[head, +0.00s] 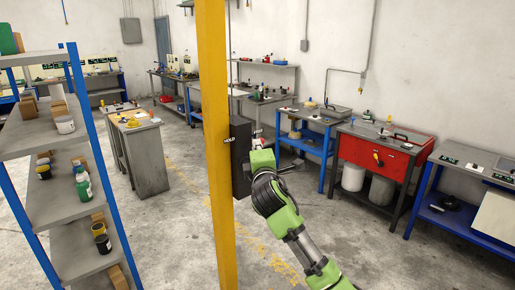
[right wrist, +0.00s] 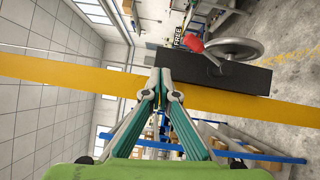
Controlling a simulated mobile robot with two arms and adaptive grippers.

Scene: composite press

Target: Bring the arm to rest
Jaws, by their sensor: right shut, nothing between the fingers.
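My right arm (head: 300,240) reaches up from the lower right in the head view, its green hand in front of a black box on a yellow post (head: 214,110). The fingers are hard to make out there. In the right wrist view my right gripper (right wrist: 163,74) is shut and empty. Its tips overlap the post's edge near one end of the black box (right wrist: 235,80); I cannot tell the gap. The box bears a grey handwheel (right wrist: 236,47) and a red handle (right wrist: 196,44). A "HOLD" label shows in the head view, "FREE" in the wrist view. My left gripper is not in view.
A grey shelf rack with blue posts (head: 75,55) stands at left, holding bottles and boxes. A grey cabinet (head: 145,160) stands behind it. A red workbench (head: 375,158) and blue benches line the right wall. The floor between is mostly clear.

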